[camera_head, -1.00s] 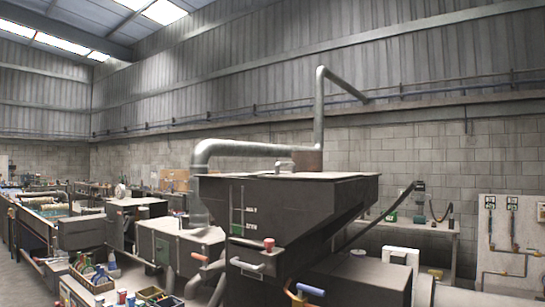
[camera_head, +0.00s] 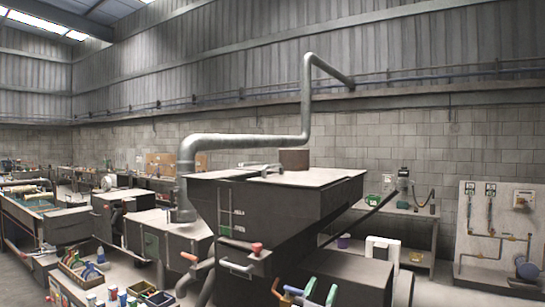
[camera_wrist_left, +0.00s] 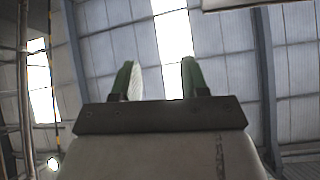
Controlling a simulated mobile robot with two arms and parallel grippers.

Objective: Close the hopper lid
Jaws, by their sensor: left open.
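The dark hopper (camera_head: 270,205) stands in the middle of the head view, with a red knob and a pale handle on its front. A light grey flat panel (camera_head: 325,177), which looks like its lid, lies along the top. A pale bar-like fitting (camera_head: 262,168) sits at the top's left part. From this low angle I cannot tell how far the lid is open. My left gripper (camera_wrist_left: 159,68) shows in its wrist view with two green fingers apart and nothing between them, against the roof. I cannot pick it out clearly in the head view. My right gripper is not in view.
A large metal pipe (camera_head: 240,142) bends over behind the hopper, near a brown block (camera_head: 293,159). Coloured handles (camera_head: 309,289) stick up at the bottom. A crate with bottles (camera_head: 85,272) stands at lower left. Benches line the back wall.

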